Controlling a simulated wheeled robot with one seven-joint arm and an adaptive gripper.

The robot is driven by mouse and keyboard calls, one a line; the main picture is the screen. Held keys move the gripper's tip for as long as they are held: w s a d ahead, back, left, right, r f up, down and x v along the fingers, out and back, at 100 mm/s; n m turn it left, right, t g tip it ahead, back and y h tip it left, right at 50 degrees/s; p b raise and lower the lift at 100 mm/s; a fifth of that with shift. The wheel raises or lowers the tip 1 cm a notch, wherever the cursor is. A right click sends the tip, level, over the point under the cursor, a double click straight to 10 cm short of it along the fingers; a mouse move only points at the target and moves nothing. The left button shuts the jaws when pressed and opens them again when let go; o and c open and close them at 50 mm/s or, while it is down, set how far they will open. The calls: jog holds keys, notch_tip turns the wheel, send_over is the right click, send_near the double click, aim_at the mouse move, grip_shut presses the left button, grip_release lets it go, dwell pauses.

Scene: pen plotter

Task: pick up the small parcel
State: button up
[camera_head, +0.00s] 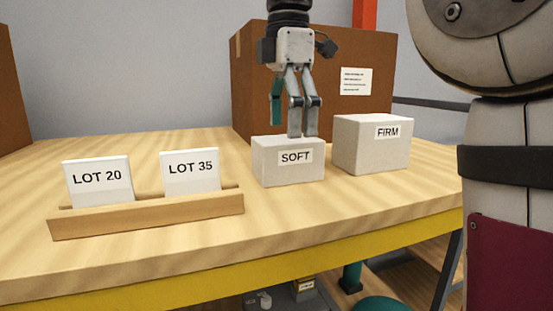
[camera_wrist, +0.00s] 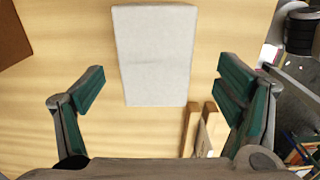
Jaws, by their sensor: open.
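Two pale grey parcels stand on the wooden table. The smaller one, labelled SOFT (camera_head: 290,172), is left of a larger one labelled FIRM (camera_head: 372,148). My gripper (camera_head: 302,133) points down, its fingertips close to the rear top edge of the SOFT parcel in the head view; whether they touch it I cannot tell. In the wrist view my gripper (camera_wrist: 163,86) is open, its green-padded fingers wide apart. A plain pale parcel (camera_wrist: 155,55) lies beyond and between them, with nothing gripped. It appears to be the SOFT one, but no label shows there.
A wooden rack (camera_head: 150,218) holds two cards, LOT 20 (camera_head: 98,182) and LOT 35 (camera_head: 190,171), left of the parcels. A large brown carton (camera_head: 260,90) stands behind. The table's yellow front edge (camera_head: 250,262) is near.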

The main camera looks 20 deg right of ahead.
aim_at(287, 158)
jog(key=shift+w+f+p, duration=0.15)
jog(key=shift+f+p, duration=0.3)
jog(key=shift+f, duration=1.3)
jog(key=shift+w+f+p, duration=0.1)
jog(key=shift+f+p, duration=0.35)
jog(key=shift+f, duration=1.3)
jog(key=c, duration=1.5)
jog(key=shift+r, duration=0.2)
